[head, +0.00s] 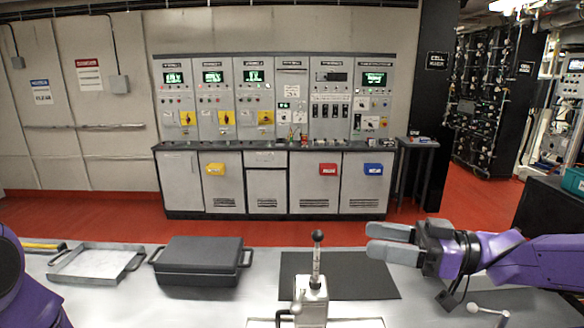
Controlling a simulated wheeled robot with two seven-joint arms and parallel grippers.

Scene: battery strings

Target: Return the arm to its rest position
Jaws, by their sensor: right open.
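My right gripper (393,242) comes in from the right above the work table (215,308). It is open and empty, with its two grey fingers pointing left over the right part of a dark mat (345,284). My left arm shows only as purple parts at the left edge; its gripper is out of view.
A lever with a black knob (318,237) stands upright at the table's front middle. A dark lidded case (198,262) and a metal tray (96,264) lie to the left. A small white-knobbed handle (487,310) is below my right arm. A control console (275,181) stands across the red floor.

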